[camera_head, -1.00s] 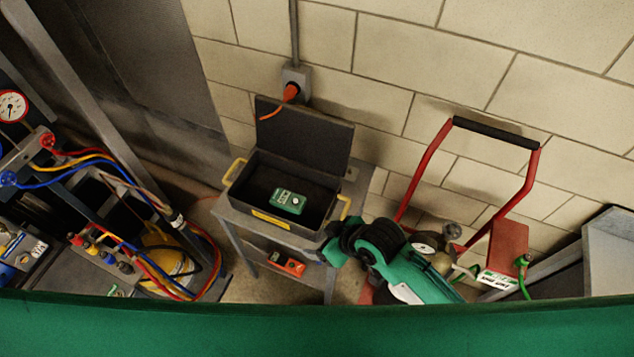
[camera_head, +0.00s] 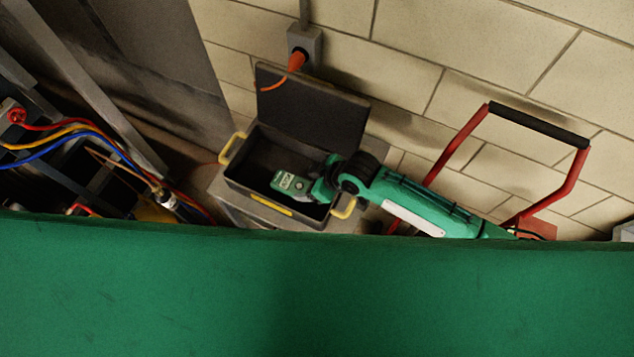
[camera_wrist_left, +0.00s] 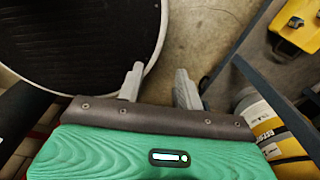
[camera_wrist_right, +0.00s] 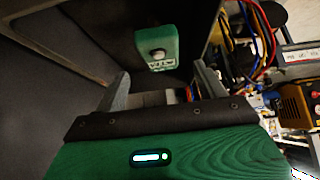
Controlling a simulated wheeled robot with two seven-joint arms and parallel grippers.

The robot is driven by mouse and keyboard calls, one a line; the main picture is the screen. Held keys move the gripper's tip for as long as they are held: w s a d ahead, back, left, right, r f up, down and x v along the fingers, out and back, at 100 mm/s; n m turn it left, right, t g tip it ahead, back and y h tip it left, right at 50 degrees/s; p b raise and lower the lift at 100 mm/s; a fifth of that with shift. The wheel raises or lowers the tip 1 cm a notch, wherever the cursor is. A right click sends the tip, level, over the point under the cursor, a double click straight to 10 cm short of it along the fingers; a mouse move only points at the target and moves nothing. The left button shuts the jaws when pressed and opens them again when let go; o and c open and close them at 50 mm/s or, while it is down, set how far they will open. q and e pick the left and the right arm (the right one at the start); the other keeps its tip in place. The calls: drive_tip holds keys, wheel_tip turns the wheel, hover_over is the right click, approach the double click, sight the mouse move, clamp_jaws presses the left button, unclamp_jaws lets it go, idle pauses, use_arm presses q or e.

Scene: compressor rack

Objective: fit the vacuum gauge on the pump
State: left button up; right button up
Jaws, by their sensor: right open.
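The green vacuum gauge (camera_head: 290,184) with a pale label lies in the open dark case. In the right wrist view the gauge (camera_wrist_right: 157,46) is just beyond the fingertips, with its round knob facing me. My right gripper (camera_head: 321,186) reaches over the case's right side. Its fingers (camera_wrist_right: 162,76) are apart and empty. My left gripper (camera_wrist_left: 158,78) is open and empty above the floor, out of the head view. A yellow machine (camera_wrist_left: 300,24) shows in the left wrist view; I cannot tell whether it is the pump.
The open case (camera_head: 240,180) stands on a grey stand, its lid (camera_head: 312,108) raised toward the block wall. A red trolley handle (camera_head: 455,150) is at the right. Coloured hoses (camera_head: 70,135) hang at the left. A dark round plate (camera_wrist_left: 75,40) lies below my left gripper.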

sight(293, 183)
drive_tip(key=b+x, duration=0.3)
drive_tip(key=x, duration=0.2)
drive_tip(key=shift+f, duration=0.1)
drive_tip(key=shift+w+a+f, duration=0.15)
drive_tip(key=shift+a+f, duration=0.1)
drive_tip(key=shift+f, duration=0.05)
drive_tip(key=shift+w+a+f+b, duration=0.2)
drive_tip(key=shift+a+f+b, duration=0.15)
drive_tip(key=shift+f, duration=0.05)
drive_tip(key=c, duration=0.7)
drive_tip(key=shift+r, duration=0.1)
drive_tip(key=shift+c, duration=0.8)
use_arm(q)
drive_tip(key=w+f, duration=0.3)
drive_tip(key=f, duration=0.1)
drive_tip(key=shift+w+d+f, duration=0.1)
drive_tip(key=shift+w+f, duration=0.15)
drive_tip(key=shift+w, duration=0.15)
drive_tip(key=shift+r, duration=0.1)
use_arm(e)
drive_tip(key=shift+r, duration=0.15)
